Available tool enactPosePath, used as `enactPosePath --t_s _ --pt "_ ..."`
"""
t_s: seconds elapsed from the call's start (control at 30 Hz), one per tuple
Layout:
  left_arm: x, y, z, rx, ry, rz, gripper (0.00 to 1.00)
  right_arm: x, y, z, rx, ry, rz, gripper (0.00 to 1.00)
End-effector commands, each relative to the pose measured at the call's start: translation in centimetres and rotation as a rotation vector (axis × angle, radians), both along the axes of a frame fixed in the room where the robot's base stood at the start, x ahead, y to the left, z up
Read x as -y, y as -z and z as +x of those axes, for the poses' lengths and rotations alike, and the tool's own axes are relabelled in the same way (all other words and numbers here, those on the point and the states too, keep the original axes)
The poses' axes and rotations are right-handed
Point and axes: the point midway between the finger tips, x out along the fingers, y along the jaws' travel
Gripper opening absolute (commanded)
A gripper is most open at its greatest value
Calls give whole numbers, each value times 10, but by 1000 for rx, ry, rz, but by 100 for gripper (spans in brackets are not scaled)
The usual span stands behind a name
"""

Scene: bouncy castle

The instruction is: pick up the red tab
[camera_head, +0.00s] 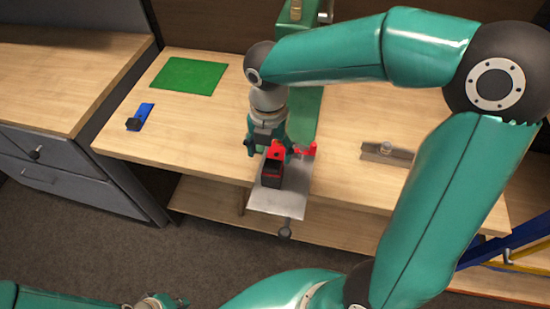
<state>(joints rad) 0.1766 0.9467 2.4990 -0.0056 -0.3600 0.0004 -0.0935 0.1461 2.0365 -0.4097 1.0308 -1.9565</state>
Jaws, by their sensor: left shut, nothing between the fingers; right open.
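A red piece (276,153) shows at the top of a small black block (271,174) with a red edge, on a grey metal plate (277,203) at the table's front edge. A second red piece (307,150) shows just to its right. I cannot tell for certain which is the red tab. My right gripper (270,148) points down directly over the black block, open, with its fingers spread near the first red piece. Contact is unclear. My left gripper (163,302) is shut and empty at the bottom edge, far from the plate and partly cut off.
A green mat (189,76) and a blue piece with a black end (140,117) lie on the wooden table's left side. A grey metal bracket (385,152) lies on the right. A green post stands behind my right gripper. A grey drawer cabinet (60,165) stands left.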

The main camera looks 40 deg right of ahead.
Motion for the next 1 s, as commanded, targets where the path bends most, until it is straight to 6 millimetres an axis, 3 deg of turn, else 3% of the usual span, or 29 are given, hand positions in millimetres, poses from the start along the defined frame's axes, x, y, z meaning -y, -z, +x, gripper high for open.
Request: enactPosePath --t_s 0.3,0.63,1.0 --pt "0 -3 0 0 0 0 0 5 41 -1 -4 -1 0 71" --pt "0 -3 0 0 0 0 0 5 48 0 -1 -3 0 69" --pt "0 -3 0 0 0 0 0 4 48 0 -1 -4 1 8"
